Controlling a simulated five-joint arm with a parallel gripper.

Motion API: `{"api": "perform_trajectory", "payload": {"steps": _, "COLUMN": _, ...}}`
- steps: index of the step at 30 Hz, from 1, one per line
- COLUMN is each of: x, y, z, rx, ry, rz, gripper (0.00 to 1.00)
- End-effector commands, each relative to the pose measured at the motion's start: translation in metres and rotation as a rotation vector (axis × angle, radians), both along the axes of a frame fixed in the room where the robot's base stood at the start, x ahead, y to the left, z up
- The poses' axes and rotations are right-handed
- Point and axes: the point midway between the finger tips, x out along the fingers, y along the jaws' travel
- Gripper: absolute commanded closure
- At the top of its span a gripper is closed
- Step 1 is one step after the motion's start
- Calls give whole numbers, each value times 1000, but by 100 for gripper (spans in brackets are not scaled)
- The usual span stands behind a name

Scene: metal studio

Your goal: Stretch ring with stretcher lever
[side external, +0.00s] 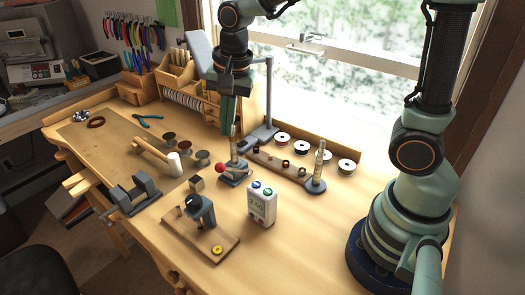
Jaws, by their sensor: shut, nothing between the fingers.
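The ring stretcher (234,173) stands near the middle of the bench, with a dark base and an upright post. Its lever has a red ball knob (220,168) pointing left. My gripper (231,121) points down just above the stretcher's post and is shut and empty. From this angle I cannot tell whether the fingertips touch the post. A ring on the stretcher is too small to make out.
A tapered mandrel (319,168) stands upright on the right. A white timer-like device (262,204) and a small press on a board (202,222) stand in front. A lamp stand (268,95) rises close behind my gripper.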

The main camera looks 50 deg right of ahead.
Motion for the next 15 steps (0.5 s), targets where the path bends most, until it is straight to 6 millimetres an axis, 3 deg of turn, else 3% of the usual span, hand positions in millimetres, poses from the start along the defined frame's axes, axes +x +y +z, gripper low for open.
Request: {"api": "perform_trajectory", "payload": {"steps": 15, "x": 13, "y": 36, "z": -17, "rx": -161, "ry": 56, "rz": 1264, "gripper": 100}}
